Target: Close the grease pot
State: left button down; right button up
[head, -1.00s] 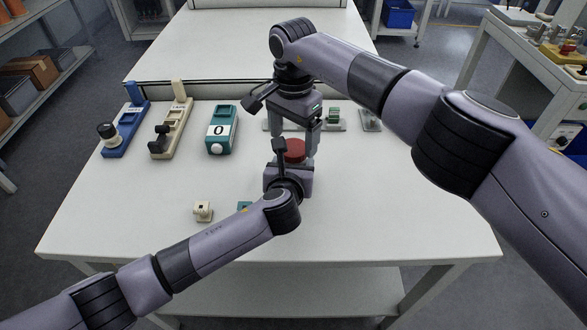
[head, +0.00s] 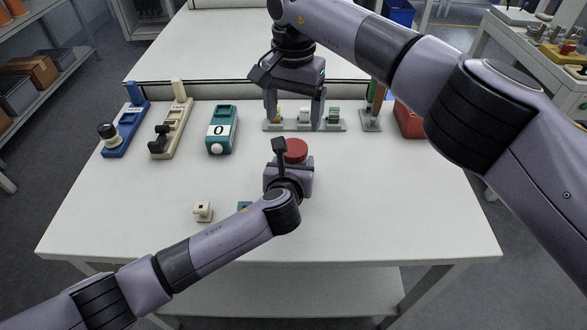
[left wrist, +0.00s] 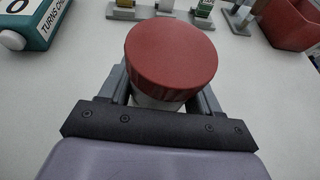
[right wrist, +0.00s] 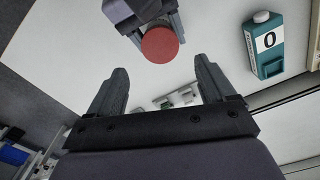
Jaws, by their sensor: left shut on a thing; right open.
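The grease pot (left wrist: 158,100) is a pale jar with a red ribbed lid (left wrist: 172,52) sitting on top of it. In the head view the red lid (head: 294,150) shows just beyond my left gripper (head: 292,165), which is shut on the pot's body. My right gripper (head: 295,112) is open and empty. It is raised above and beyond the pot, in front of the grey rack. The right wrist view also shows the lid (right wrist: 160,45) between and past the open fingers (right wrist: 155,85). The lid looks level; whether it is fully tight I cannot tell.
A teal counter marked 0 (head: 222,131), a cream fixture (head: 171,130) and a blue fixture (head: 124,131) stand at the back left. A grey rack with small parts (head: 335,120) and a red bin (head: 409,120) are at the back right.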

aim_at(294, 147)
jog(key=shift+f, duration=4.05)
jog(key=shift+c, duration=0.3)
jog(key=c, duration=1.1)
jog(key=shift+o, duration=0.2)
jog(key=m, duration=0.3)
jog(key=shift+m, duration=0.3)
